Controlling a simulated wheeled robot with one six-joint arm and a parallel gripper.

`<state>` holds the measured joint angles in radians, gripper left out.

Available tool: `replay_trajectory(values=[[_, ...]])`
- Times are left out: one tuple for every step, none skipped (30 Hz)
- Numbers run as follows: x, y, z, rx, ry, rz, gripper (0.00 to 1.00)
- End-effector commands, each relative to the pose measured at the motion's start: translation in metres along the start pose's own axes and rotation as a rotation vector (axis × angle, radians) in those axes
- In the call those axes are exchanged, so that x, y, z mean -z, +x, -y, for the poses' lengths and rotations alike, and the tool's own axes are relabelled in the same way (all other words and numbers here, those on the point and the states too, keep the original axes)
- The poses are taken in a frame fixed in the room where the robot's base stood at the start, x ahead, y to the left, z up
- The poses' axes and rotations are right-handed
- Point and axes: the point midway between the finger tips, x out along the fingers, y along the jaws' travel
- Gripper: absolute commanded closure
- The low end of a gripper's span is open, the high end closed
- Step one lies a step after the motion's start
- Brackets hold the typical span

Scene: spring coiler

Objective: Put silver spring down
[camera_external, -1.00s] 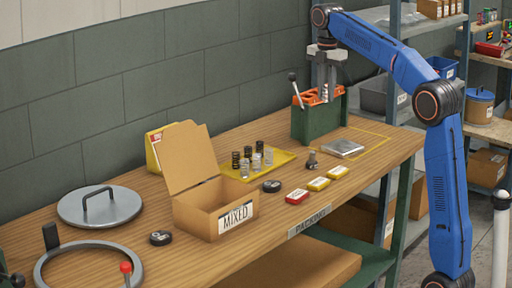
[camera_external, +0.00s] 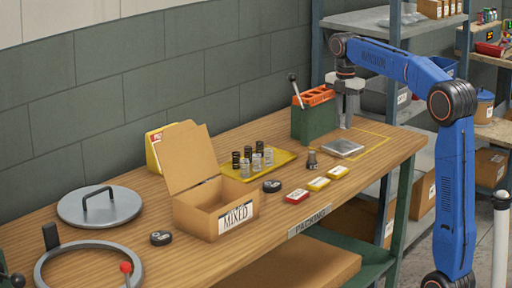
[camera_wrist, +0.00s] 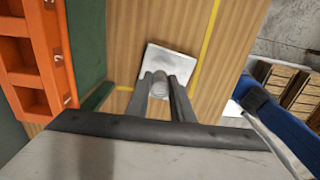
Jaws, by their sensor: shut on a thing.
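My gripper (camera_external: 346,122) points down just right of the green box with the orange top. It is shut on the silver spring (camera_wrist: 160,90), which shows between the fingers in the wrist view. In the external view the spring is hard to make out among the fingers. A flat silver plate (camera_external: 343,148) lies on the table in front of the gripper, inside a yellow outline. The plate (camera_wrist: 166,62) also shows behind the fingers in the wrist view. Whether the spring touches the table I cannot tell.
The green box (camera_external: 313,121) with its orange slotted top (camera_external: 314,96) and lever stands close to the left. A yellow tray (camera_external: 282,168) holds several dark and silver springs. An open MIXED carton (camera_external: 205,213) stands further left. Small coloured boxes (camera_external: 318,184) lie along the front.

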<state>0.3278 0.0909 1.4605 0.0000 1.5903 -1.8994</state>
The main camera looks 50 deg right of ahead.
Motion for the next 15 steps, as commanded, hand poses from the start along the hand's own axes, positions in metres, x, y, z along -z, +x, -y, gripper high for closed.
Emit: replay_trajectory(values=[[0.0,0.005,0.001,0.002,0.0,-0.001,1.0],[0.0,0.007,0.001,0.001,0.0,0.0,1.0],[0.0,0.009,0.0,0.0,0.0,0.0,1.0],[0.0,0.01,0.0,0.0,0.0,0.0,1.0],[0.0,0.011,0.0,0.0,0.0,0.0,1.0],[0.0,0.014,0.0,0.0,0.0,0.0,1.0],[0.0,0.016,0.0,0.001,0.0,0.0,1.0],[0.0,0.019,0.001,0.002,0.0,-0.001,1.0],[0.0,0.024,0.001,0.002,0.0,-0.001,1.0],[0.0,0.028,0.001,0.001,0.0,0.0,1.0],[0.0,0.032,0.001,0.002,0.0,-0.001,1.0],[0.0,0.038,0.001,0.002,0.0,-0.001,1.0],[0.0,0.042,0.001,0.001,0.0,-0.001,1.0],[0.0,0.046,0.001,0.001,0.0,0.0,1.0],[0.0,0.049,0.001,0.001,0.0,0.0,1.0]])
